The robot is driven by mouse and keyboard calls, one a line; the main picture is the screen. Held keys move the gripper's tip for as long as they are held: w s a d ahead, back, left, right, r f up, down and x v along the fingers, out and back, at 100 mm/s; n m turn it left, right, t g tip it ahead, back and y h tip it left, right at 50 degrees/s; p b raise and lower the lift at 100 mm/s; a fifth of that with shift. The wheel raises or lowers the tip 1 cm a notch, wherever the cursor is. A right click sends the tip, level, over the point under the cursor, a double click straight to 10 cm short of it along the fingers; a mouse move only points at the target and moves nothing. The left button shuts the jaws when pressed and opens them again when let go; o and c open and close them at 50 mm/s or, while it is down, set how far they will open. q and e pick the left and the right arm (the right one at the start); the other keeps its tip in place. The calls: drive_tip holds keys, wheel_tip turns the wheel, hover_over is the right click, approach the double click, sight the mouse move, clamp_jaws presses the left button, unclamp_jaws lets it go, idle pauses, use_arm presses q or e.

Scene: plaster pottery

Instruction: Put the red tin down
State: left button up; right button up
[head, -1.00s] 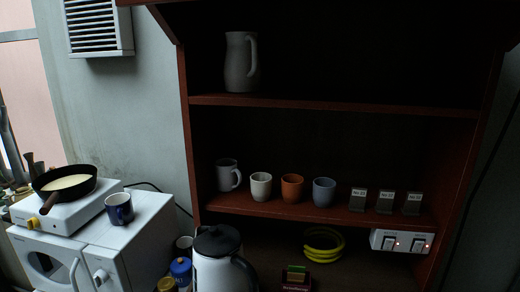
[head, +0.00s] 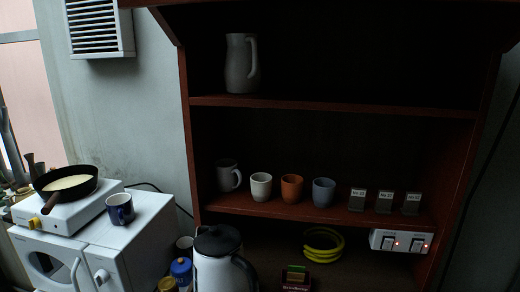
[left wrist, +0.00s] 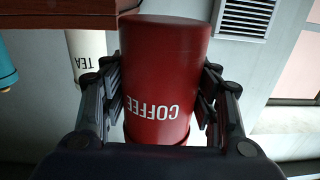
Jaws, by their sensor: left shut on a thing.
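The red tin (left wrist: 162,50) with white "COFFEE" lettering fills the middle of the left wrist view, where the lettering appears upside down. My left gripper (left wrist: 160,90) is shut on it, with one finger pad against each side. The tin's far side is hidden. I cannot tell whether its base touches anything. Neither the red tin nor either gripper shows in the head view. My right gripper is in no view.
A cream "TEA" tin (left wrist: 88,50) and dark red-brown wood (left wrist: 70,12) are left of the tin. The shelf unit (head: 330,103) holds a grey jug (head: 240,65), several cups and label stands. The upper shelf's right part is clear.

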use_arm(q)
drive_tip(key=w+f+y, duration=0.1)
drive_tip(key=w+f, duration=0.5)
drive_tip(key=f, duration=0.3)
drive_tip(key=w+f+n+y, duration=0.1)
drive_tip(key=w+f, duration=0.5)
drive_tip(key=f, duration=0.3)
drive_tip(key=w+f+n+y, duration=0.1)
drive_tip(key=w+f, duration=0.5)
drive_tip(key=f, duration=0.3)
drive_tip(key=shift+w+f, duration=0.35)
drive_tip(key=shift+f, duration=0.05)
drive_tip(key=f, duration=0.9)
drive_tip(key=shift+w+d+f, duration=0.35)
drive_tip(key=shift+f, duration=0.05)
wheel_tip(320, 180, down, 12)
drive_tip(key=s+d, duration=0.2)
drive_tip(key=s, duration=0.1)
drive_tip(key=shift+s+d+f, duration=2.4)
drive_tip(key=shift+s+f, duration=2)
drive_tip(key=shift+s, duration=0.95)
drive_tip(key=shift+s+d+f, duration=2.4)
drive_tip(key=shift+s+f, duration=2)
drive_tip(key=shift+s, duration=0.95)
wheel_tip(320, 180, down, 7)
drive_tip(key=b, duration=0.6)
drive_tip(key=shift+r+b, duration=0.15)
drive_tip(key=shift+b, duration=0.25)
